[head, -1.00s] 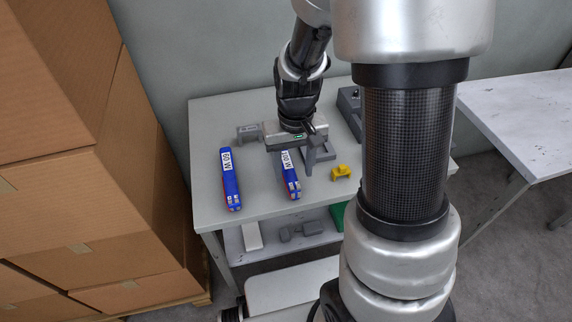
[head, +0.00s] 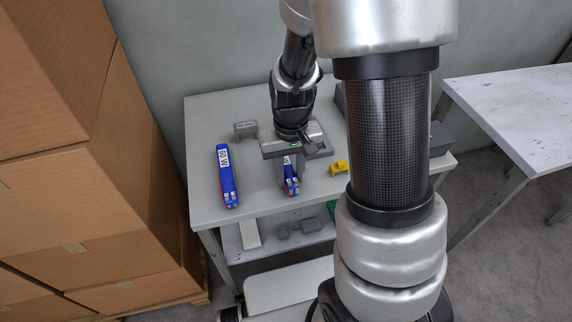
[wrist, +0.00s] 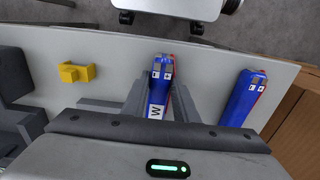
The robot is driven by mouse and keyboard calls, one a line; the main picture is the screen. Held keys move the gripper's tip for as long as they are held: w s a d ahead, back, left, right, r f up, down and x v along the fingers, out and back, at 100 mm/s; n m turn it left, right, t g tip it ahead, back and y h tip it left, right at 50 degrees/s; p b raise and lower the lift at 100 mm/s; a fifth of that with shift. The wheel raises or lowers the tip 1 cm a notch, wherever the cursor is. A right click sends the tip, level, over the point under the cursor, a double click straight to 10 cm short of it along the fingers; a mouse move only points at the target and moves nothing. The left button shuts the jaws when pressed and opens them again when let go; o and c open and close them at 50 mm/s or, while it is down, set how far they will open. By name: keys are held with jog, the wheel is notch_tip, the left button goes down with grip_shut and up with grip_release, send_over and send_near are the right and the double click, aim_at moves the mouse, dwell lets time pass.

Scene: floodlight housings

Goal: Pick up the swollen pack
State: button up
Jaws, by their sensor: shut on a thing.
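Two blue battery packs with red edges and white labels lie on the grey table. One pack (head: 291,187) is between the fingers of my gripper (head: 289,172), which is shut on it, with its terminal end sticking out toward the front. In the wrist view this pack (wrist: 161,74) sits between the two grey fingers (wrist: 155,98), its label partly covered. The other pack (head: 227,180), labelled 60 W, lies apart to the left; it shows at the right in the wrist view (wrist: 243,98). I cannot tell from their shapes which pack is swollen.
A yellow bracket (head: 339,167) stands just right of the held pack. A grey block (head: 245,128) stands behind the packs. The table (head: 205,205) has a lower shelf with grey parts. Cardboard boxes (head: 110,190) rise close on the left; a second table (head: 510,110) stands right.

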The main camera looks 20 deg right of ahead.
notch_tip(320, 180, up, 10)
jog(key=p, duration=0.2)
jog(key=shift+p, duration=0.3)
dwell(0.3)
jog(key=a+f+p, duration=0.2)
jog(key=a+f, duration=0.1)
jog(key=a, duration=0.4)
jog(key=shift+w+a, duration=0.3)
jog(key=shift+w, duration=0.05)
jog(key=shift+f, duration=0.1)
jog(key=shift+f+b, duration=2.25)
jog(key=shift+f, duration=0.95)
jog(key=shift+f, duration=0.1)
jog(key=shift+w, duration=0.1)
